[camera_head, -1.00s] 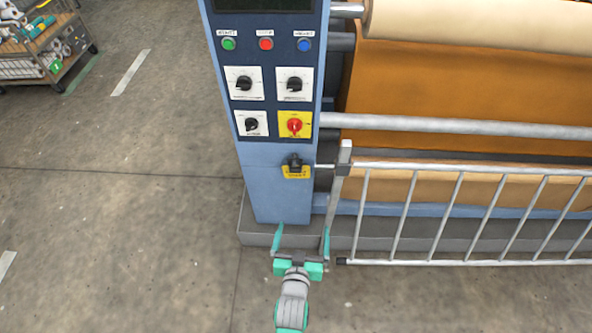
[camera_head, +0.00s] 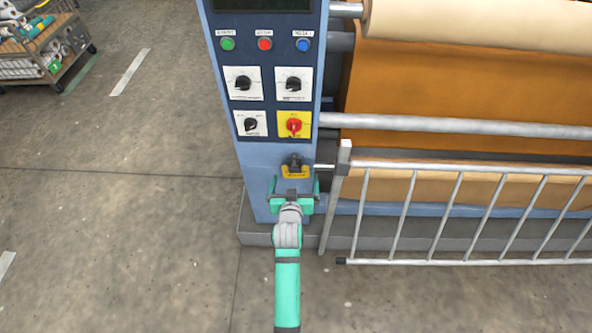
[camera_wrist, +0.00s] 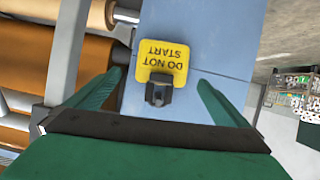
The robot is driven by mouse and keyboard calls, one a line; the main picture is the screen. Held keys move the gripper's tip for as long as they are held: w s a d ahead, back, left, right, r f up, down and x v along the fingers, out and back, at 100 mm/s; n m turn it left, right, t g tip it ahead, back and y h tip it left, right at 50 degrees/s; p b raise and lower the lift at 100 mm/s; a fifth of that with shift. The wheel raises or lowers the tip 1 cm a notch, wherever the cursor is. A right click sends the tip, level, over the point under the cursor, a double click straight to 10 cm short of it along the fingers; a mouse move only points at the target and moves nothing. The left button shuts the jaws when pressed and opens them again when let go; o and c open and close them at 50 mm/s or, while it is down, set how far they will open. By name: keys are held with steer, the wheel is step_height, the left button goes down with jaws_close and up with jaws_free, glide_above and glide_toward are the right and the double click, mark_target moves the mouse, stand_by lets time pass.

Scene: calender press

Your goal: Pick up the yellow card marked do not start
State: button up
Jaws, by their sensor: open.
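The yellow card (camera_wrist: 162,62) reads DO NOT START and shows upside down in the wrist view, flat against the blue cabinet front. A dark clip or latch (camera_wrist: 159,92) sits at the card's edge. In the head view the card (camera_head: 296,175) is small, under a black fitting (camera_head: 294,162), just below the switch panel. My gripper (camera_head: 295,183) is in front of the cabinet, just below the card in the head view. In the wrist view its green fingers (camera_wrist: 160,82) are spread wide, one on each side of the card, with nothing between them touched.
The cabinet (camera_head: 264,165) carries a red rotary switch on a yellow plate (camera_head: 294,125) and several buttons and knobs above. A metal railing (camera_head: 450,215) stands close at the right, before the rollers. A cart (camera_head: 45,45) is far left.

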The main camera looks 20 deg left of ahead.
mark_target(295, 171)
steer(key=shift+x, duration=2.8)
steer(key=shift+a+r, duration=0.15)
steer(key=shift+a, duration=0.1)
steer(key=shift+s, duration=0.1)
steer(key=c, duration=1.2)
steer(key=shift+r, duration=0.2)
steer(key=shift+r, duration=0.2)
steer(key=s+d, duration=0.1)
steer(key=s, duration=0.4)
steer(key=s+d, duration=0.2)
steer(key=s, duration=0.4)
steer(key=s+d, duration=0.1)
steer(key=s, duration=0.5)
steer(key=shift+s+d+r, duration=0.2)
steer(key=shift+r, duration=0.2)
